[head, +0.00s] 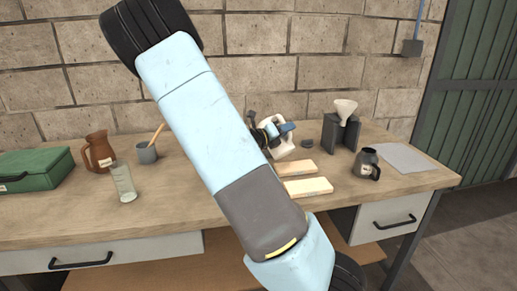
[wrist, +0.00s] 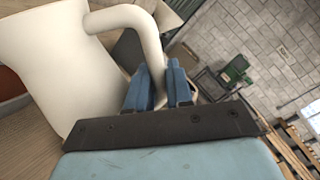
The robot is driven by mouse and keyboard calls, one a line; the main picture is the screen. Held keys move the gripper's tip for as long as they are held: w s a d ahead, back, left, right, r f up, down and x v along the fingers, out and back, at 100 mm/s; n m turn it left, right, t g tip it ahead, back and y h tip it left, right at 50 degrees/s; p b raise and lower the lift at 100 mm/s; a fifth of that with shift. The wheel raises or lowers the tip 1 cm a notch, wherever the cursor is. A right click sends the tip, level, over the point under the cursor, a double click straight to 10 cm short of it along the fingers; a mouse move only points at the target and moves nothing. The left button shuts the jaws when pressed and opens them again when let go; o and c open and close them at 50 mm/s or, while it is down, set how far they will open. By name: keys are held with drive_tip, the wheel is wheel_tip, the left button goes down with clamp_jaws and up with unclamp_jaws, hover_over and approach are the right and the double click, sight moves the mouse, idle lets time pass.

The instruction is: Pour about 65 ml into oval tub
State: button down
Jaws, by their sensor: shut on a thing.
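My gripper (wrist: 158,88) is shut on the handle of a white jug (wrist: 50,55), its blue fingers on either side of the handle. In the head view the white jug (head: 284,149) shows partly behind my arm, above the bench and looking tilted. Its contents are hidden. I cannot make out an oval tub for sure. A reddish-brown patch with a grey edge (wrist: 12,88) shows behind the jug at the left of the wrist view, and I cannot tell what it is.
On the bench (head: 190,215) stand a green box (head: 38,172), brown jug (head: 99,152), glass (head: 123,183), grey cup (head: 147,154), two pale blocks (head: 308,187), a funnel (head: 345,111) on a dark stand (head: 331,134), and a dark jug (head: 366,165). A grey sheet (head: 402,157) lies right.

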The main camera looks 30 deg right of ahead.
drive_tip(key=shift+w+a+r+n+p, duration=0.15)
drive_tip(key=shift+w+n+p, duration=0.55)
drive_tip(key=shift+n, duration=0.6)
drive_tip(key=shift+w+n+p, duration=0.55)
drive_tip(key=shift+n+p, duration=0.05)
idle(2.4)
drive_tip(key=shift+s+m, duration=0.7)
drive_tip(key=shift+m, duration=0.2)
drive_tip(key=shift+s+m, duration=0.4)
drive_tip(key=shift+m, duration=0.2)
drive_tip(key=shift+s+d+f+m+b, duration=0.15)
drive_tip(key=shift+s+f+m+b, duration=0.15)
drive_tip(key=shift+m, duration=0.35)
drive_tip(key=shift+s+d+f+m+b, duration=0.1)
drive_tip(key=shift+s+f+m, duration=0.2)
drive_tip(key=shift+m, duration=0.35)
drive_tip(key=shift+r, duration=0.15)
drive_tip(key=shift+s, duration=0.15)
